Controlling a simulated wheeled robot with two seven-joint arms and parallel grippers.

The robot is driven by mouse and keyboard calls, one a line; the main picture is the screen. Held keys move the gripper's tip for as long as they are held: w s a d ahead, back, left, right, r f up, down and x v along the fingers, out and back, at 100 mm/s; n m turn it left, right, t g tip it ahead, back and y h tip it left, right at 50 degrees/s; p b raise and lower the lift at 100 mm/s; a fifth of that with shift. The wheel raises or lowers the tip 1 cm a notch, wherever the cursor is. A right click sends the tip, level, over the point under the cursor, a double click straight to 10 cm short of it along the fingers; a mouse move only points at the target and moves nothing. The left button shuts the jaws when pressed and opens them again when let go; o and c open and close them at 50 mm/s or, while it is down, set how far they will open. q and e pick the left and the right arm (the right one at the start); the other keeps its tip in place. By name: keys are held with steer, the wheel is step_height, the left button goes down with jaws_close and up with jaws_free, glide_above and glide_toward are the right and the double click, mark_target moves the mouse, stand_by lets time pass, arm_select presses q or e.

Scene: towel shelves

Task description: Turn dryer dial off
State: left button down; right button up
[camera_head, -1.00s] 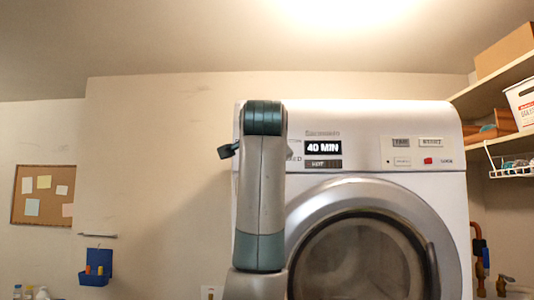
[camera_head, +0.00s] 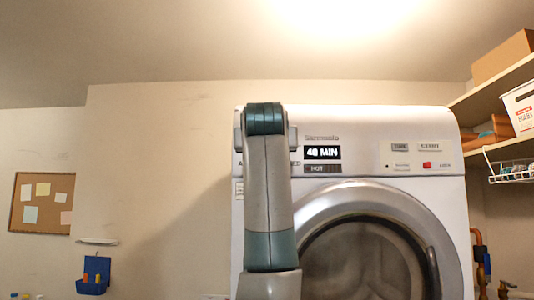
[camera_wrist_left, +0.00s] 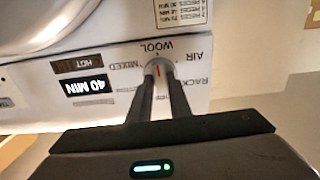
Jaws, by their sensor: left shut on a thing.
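The dryer (camera_head: 450,208) is white with a round silver-rimmed door, and its display (camera_head: 322,152) reads 40 MIN. In the left wrist view, which is upside down, the grey dial (camera_wrist_left: 160,68) has a red mark and sits among the labels WOOL, AIR, RACK and MIXED. My left gripper (camera_wrist_left: 161,84) is shut on the dial, one dark finger on each side. In the head view my left arm hides the dial and the fingers. The display (camera_wrist_left: 86,86) also shows in the wrist view. My right gripper is in neither view.
A red button (camera_head: 427,165) sits on the right of the dryer's panel. Shelves (camera_head: 490,100) with boxes and a wire basket (camera_head: 512,172) stand at the right.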

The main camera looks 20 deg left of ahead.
arm_select(q)
steer(key=n+p, duration=0.5)
steer(key=n, duration=3)
steer(key=shift+n, duration=0.3)
steer(key=c, duration=1.8)
jaws_free()
steer(key=shift+o, duration=0.8)
steer(key=shift+r, duration=0.15)
